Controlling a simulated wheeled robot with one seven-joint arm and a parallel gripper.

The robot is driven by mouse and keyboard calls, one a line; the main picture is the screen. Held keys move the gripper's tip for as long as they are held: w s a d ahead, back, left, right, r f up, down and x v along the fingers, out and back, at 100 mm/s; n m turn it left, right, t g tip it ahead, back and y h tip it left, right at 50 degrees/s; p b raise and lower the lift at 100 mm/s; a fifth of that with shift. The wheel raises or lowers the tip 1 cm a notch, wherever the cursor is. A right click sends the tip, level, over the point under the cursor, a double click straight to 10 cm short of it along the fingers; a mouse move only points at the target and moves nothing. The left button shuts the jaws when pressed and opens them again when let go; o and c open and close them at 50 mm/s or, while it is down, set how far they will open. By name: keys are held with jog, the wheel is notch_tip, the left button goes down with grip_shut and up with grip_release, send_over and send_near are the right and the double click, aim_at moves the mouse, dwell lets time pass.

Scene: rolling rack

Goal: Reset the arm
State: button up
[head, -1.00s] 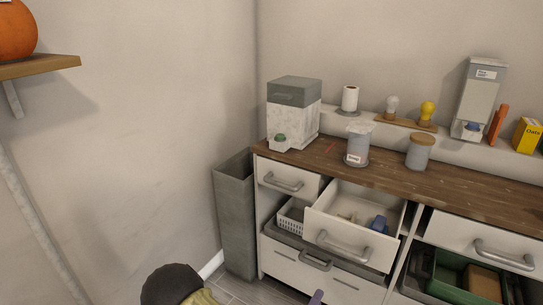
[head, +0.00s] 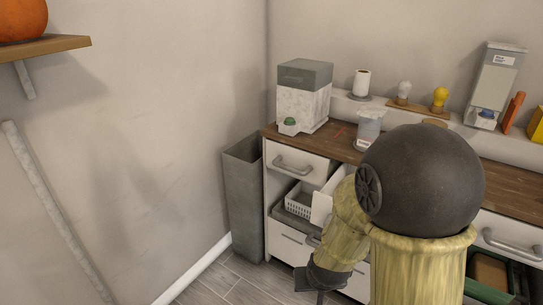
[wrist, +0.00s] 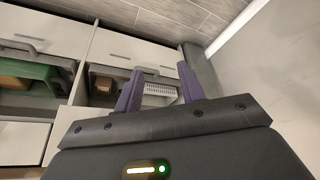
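My arm (head: 425,180), with a black round joint and yellowish links, rises large at the right of the head view and hides much of the counter and drawers. Its dark wrist end (head: 325,278) hangs low in front of the cabinet; the fingers are not clear there. In the wrist view my gripper (wrist: 158,82) shows two purple fingers standing apart with nothing between them. A white basket (wrist: 160,90) shows beyond the gap, apart from the fingers as far as I can tell.
The wooden counter (head: 345,150) carries a dispenser (head: 304,97) and a lidded canister (head: 368,130). A tall grey bin (head: 243,200) stands left of the cabinet. An open drawer (head: 322,207) is mostly hidden by my arm. Floor (head: 235,285) is free at the front left.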

jog(key=s+d+r+g+p, duration=0.1)
jog(key=s+d+r+g, duration=0.1)
jog(key=s+d+r, duration=0.45)
jog(key=w+a+p+v, duration=0.1)
jog(key=w+p+v, duration=0.1)
jog(key=p+v, duration=0.9)
jog(key=w+a+r+p+v, duration=0.1)
jog(key=w+p+v, duration=0.2)
jog(key=p+v, duration=0.8)
jog(key=shift+r, duration=0.3)
jog(key=shift+w, duration=0.1)
